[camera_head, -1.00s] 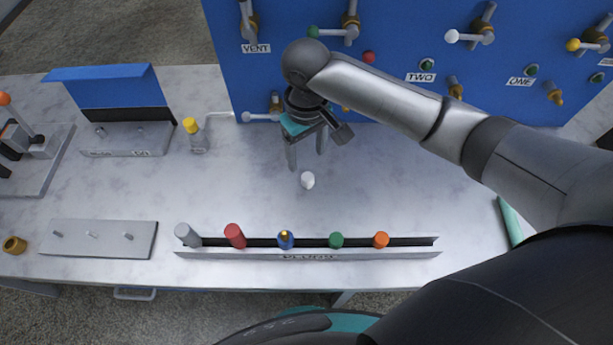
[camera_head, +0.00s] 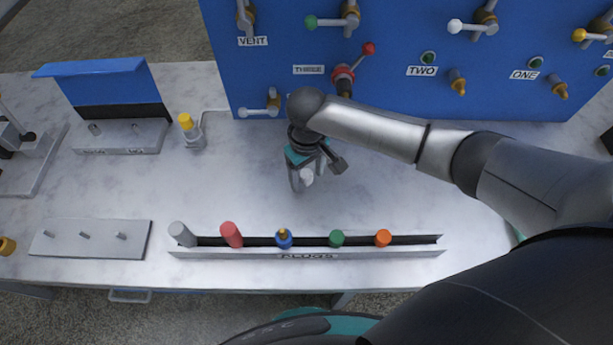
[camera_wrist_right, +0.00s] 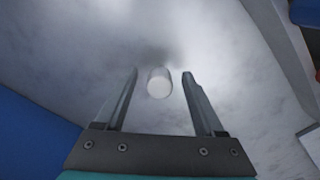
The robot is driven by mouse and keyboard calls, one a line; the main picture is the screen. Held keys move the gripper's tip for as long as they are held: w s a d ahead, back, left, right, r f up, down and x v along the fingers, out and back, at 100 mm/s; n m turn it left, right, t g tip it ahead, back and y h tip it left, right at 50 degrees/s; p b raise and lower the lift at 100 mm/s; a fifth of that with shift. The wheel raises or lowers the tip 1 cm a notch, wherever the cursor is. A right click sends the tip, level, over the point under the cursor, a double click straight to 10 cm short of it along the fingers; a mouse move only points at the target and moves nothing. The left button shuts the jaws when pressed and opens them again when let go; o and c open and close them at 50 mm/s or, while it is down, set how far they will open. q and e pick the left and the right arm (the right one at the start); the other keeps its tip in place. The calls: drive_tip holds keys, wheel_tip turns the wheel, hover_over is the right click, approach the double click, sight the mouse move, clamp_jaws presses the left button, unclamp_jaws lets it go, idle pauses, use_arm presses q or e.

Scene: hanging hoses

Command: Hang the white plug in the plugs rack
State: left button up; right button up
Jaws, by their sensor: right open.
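The white plug (camera_head: 307,177) stands on the grey bench top, in front of the blue panel. In the right wrist view the plug (camera_wrist_right: 159,83) lies between the fingertips, with a gap on each side. My right gripper (camera_head: 303,184) is low over the plug, and its open fingers (camera_wrist_right: 160,78) are around it without visible contact. The plugs rack (camera_head: 308,252) is a long grooved rail along the bench's front edge. It holds a grey, a red, a blue, a green and an orange plug. My left gripper is not in view.
The blue panel (camera_head: 390,90) with valves stands behind the bench. A yellow-topped fitting (camera_head: 192,132) and a blue-backed stand (camera_head: 120,110) are at the back left. A flat pegged plate (camera_head: 90,238) lies at the front left. The bench between plug and rack is clear.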

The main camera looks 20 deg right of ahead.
clamp_jaws()
idle(0.4)
drive_tip(key=shift+r, duration=0.15)
